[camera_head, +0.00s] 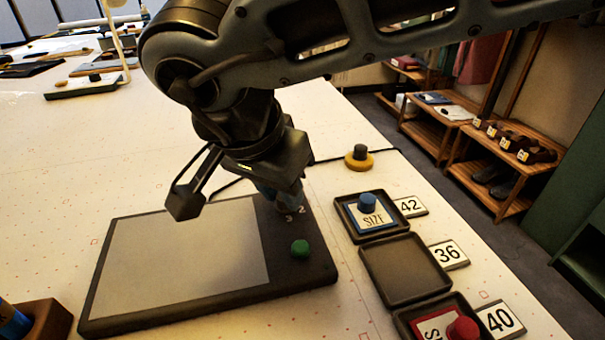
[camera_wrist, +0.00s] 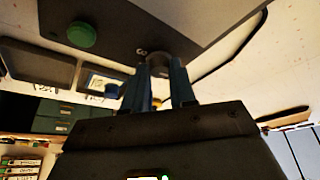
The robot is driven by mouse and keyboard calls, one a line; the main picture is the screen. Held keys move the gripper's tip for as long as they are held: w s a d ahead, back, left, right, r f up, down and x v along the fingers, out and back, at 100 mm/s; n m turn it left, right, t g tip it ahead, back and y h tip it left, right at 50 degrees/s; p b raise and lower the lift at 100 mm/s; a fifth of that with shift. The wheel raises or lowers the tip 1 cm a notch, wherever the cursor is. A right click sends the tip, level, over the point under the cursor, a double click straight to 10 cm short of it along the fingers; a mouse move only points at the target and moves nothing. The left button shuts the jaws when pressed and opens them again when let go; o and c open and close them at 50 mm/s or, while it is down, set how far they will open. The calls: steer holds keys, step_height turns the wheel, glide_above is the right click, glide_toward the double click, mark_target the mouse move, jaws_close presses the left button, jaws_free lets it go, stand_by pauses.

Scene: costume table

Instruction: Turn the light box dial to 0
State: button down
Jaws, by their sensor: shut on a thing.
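The light box is a flat dark panel (camera_head: 310,268) with a pale grey screen (camera_head: 180,260), lying on the table. A green button (camera_head: 300,248) is near its right edge; it also shows in the wrist view (camera_wrist: 82,35). My gripper (camera_head: 285,203) points down at the panel's upper right corner, and the numerals 3 and 2 show beside it. In the wrist view my gripper (camera_wrist: 163,75) is shut on the dark grey dial (camera_wrist: 154,50), with a blue finger on each side. The dial's pointer is hidden, so its setting cannot be told.
Right of the light box stand dark trays: one with a blue-knobbed SIZE block (camera_head: 368,215), an empty one (camera_head: 405,290) by the 36 card, and one with a red-knobbed block (camera_head: 461,330). A yellow disc (camera_head: 359,162) with a dark knob stands behind. A wooden block (camera_head: 45,322) is front left.

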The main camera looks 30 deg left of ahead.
steer(key=c, duration=0.9)
jaws_free()
steer(key=shift+c, duration=0.2)
steer(key=v, duration=0.7)
steer(key=shift+s+r, duration=0.2)
steer(key=shift+r, duration=0.15)
